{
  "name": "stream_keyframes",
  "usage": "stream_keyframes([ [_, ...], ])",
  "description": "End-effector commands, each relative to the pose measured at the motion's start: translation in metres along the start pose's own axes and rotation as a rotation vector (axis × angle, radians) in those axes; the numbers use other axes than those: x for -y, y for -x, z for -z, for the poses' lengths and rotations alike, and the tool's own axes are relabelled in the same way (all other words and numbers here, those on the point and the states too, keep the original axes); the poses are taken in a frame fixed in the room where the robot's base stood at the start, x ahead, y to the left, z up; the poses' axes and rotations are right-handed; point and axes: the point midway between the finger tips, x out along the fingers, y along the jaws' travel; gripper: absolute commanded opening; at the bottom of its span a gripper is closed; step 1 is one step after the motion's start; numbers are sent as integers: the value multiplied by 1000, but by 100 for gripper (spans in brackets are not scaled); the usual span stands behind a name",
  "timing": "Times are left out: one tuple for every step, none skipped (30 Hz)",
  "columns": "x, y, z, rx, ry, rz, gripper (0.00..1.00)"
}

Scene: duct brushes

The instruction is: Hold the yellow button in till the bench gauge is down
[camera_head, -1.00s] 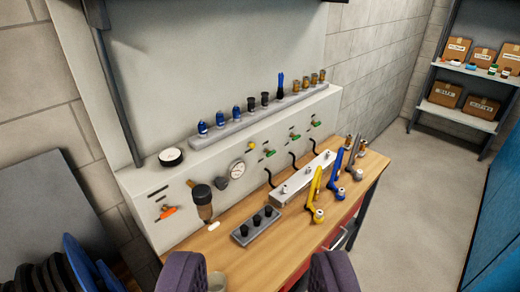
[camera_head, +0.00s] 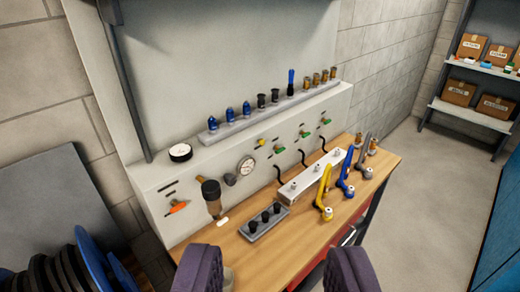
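The yellow button (camera_head: 262,142) is a small round spot on the sloping face of the pale bench panel (camera_head: 150,185). The bench gauge (camera_head: 246,167), a white round dial, sits on the panel just below and left of it. Its needle is too small to read. My gripper (camera_head: 272,262) is open and empty at the bottom of the view, its two purple-grey fingers wide apart. It is nearer the camera than the panel and well apart from the button. Nothing hides the button or the gauge.
A dark-topped cylinder (camera_head: 212,195) hangs from the panel left of the gauge. A grey block with black knobs (camera_head: 265,224) and a white manifold (camera_head: 297,187) with yellow, blue and grey handles stand on the wooden bench top (camera_head: 330,228). A cup near the left finger is partly hidden.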

Motion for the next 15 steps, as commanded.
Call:
stream_keyframes([
  [0, 0, 0, 0, 0, 0, 39],
  [0, 0, 0, 0, 0, 0, 39],
  [0, 0, 0, 0, 0, 0, 32],
  [0, 0, 0, 0, 0, 0, 26],
  [0, 0, 0, 0, 0, 0, 19],
  [0, 0, 0, 0, 0, 0, 10],
  [0, 0, 0, 0, 0, 0, 3],
  [0, 0, 0, 0, 0, 0, 0],
  [0, 0, 0, 0, 0, 0, 0],
  [0, 0, 0, 0, 0, 0, 0],
  [0, 0, 0, 0, 0, 0, 0],
  [0, 0, 0, 0, 0, 0, 0],
  [0, 0, 0, 0, 0, 0, 0],
  [0, 0, 0, 0, 0, 0, 0],
  [0, 0, 0, 0, 0, 0, 0],
])
